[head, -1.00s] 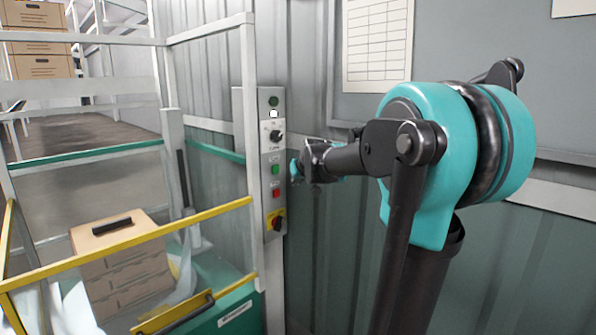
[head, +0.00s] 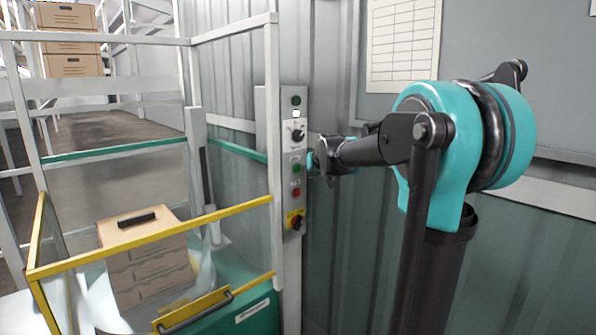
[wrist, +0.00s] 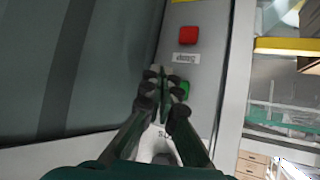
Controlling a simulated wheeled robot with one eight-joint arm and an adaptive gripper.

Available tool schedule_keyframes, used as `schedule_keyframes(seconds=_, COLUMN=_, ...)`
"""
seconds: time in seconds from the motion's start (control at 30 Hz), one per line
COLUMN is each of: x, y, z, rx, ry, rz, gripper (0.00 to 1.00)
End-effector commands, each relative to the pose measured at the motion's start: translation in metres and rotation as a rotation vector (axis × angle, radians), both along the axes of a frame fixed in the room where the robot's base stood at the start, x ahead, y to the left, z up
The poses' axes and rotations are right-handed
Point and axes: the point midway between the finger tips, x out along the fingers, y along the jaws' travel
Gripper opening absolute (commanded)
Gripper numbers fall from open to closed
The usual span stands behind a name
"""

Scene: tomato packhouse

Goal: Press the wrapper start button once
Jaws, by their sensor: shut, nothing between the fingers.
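The grey control panel (head: 285,207) stands upright on a post at the wrapper enclosure. It has a green button (head: 296,168) in its middle and a red button (head: 296,193) below. The wrist view shows the green button (wrist: 184,89), partly covered by my fingers, and the red button (wrist: 188,35) clear. The labels are too small to read. My gripper (head: 312,162) is just right of the green button in the head view. In the wrist view my gripper (wrist: 165,76) is shut and empty, its tips beside the green button. I cannot tell whether they touch.
A yellow-red switch (head: 295,220) sits low on the panel, and a black selector knob (head: 297,136) higher up. A yellow rail (head: 150,237) and clear guards enclose a stack of cartons (head: 150,265) at left. A corrugated wall is close behind the panel.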

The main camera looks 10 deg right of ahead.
Motion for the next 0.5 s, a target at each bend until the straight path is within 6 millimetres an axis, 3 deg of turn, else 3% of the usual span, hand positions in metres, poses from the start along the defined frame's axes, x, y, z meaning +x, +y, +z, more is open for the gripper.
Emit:
schedule_keyframes(seconds=0.2, x=0.022, y=0.016, z=0.000, rx=0.000, ry=0.000, rz=0.001, gripper=0.00)
schedule_keyframes(seconds=0.5, x=0.036, y=0.026, z=0.000, rx=0.000, ry=0.000, rz=0.000, gripper=0.00)
